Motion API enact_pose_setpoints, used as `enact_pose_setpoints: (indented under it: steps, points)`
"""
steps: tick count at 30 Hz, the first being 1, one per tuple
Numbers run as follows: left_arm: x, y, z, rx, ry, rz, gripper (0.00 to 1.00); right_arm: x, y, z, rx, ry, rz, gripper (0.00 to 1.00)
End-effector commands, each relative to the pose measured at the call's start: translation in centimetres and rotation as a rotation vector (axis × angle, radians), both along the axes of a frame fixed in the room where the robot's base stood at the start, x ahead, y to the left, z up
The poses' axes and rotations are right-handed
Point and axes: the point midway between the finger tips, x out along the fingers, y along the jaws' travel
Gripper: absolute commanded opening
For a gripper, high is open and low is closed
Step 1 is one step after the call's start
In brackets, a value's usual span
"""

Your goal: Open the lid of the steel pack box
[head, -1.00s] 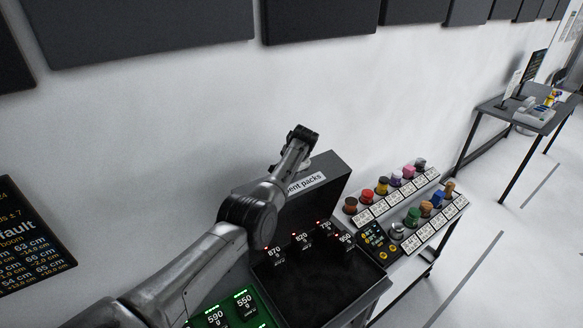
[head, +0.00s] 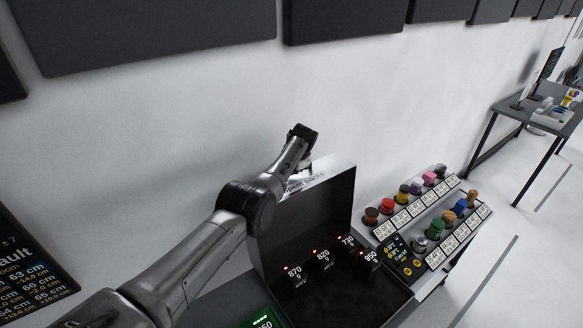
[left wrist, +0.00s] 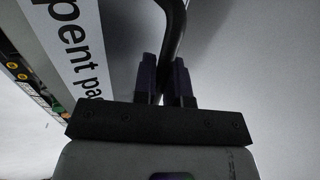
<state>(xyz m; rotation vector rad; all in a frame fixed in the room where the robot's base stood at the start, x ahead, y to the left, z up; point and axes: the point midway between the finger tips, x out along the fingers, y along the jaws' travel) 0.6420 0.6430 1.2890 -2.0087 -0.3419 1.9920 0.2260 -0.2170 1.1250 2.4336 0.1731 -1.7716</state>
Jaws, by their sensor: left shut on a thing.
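The steel pack box (head: 345,303) stands at the lower middle of the head view, its dark inside open to view. Its lid (head: 325,215) stands raised at the back, roughly upright, with the dark inner face toward me. My left gripper (left wrist: 165,82) is shut on the dark curved handle (left wrist: 172,35). In the head view the gripper is largely hidden behind my wrist. My right gripper is out of view.
Several packs with red lights and numbers (head: 322,258) stand along the back inside the box. A green-lit display (head: 265,320) is at the lower edge. The wall is behind; a table (head: 535,115) stands far right.

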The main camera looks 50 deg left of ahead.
Motion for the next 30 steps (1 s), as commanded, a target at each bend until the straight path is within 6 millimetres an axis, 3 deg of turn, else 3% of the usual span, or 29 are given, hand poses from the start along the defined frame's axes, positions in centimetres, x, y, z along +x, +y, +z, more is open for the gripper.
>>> enact_pose_setpoints:
  steps: [9, 10, 17, 30]
  points:
    - [0.01, -0.15, -0.19, -0.003, 0.002, -0.002, 0.0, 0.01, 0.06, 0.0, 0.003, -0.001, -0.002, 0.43]
    - [0.01, -0.15, -0.2, -0.003, 0.002, -0.002, 0.15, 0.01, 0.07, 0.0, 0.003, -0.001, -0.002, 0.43]
    - [0.02, -0.14, -0.15, -0.002, 0.002, -0.001, 0.37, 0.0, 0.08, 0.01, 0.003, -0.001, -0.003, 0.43]
    - [0.09, -0.33, 0.71, 0.0, 0.0, -0.002, 0.37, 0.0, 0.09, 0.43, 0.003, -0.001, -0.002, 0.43]
